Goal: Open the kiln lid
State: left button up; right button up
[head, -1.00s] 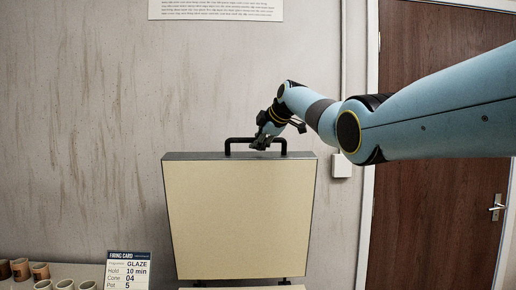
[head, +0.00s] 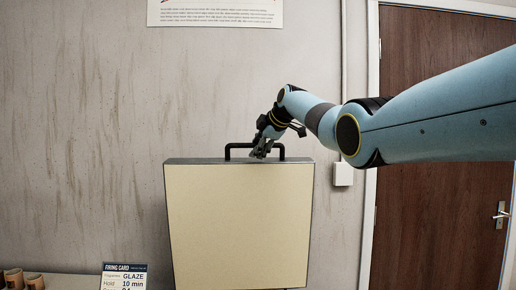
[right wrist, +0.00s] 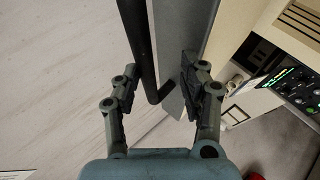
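The kiln lid (head: 240,220) stands raised, close to upright, its flat cream face toward me in the head view. A black bar handle (head: 240,146) is fixed along its top edge. My right gripper (head: 260,152) is at the right part of this handle. In the right wrist view, the fingers of my right gripper (right wrist: 160,90) are spread apart. The black handle bar (right wrist: 139,40) runs between them, nearer the left finger, and the grey lid edge (right wrist: 185,35) lies beside it. I see no clear grip on the bar. My left gripper is not in view.
A firing card (head: 124,277) and brown pots (head: 14,279) stand at the lower left. A wall lies behind the lid, and a brown door (head: 430,220) is at the right. A control panel (right wrist: 300,80) shows in the right wrist view.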

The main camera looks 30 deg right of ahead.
jog(key=shift+w+f, duration=0.1)
jog(key=shift+f, duration=0.15)
jog(key=shift+a, duration=0.1)
jog(key=shift+s, duration=0.25)
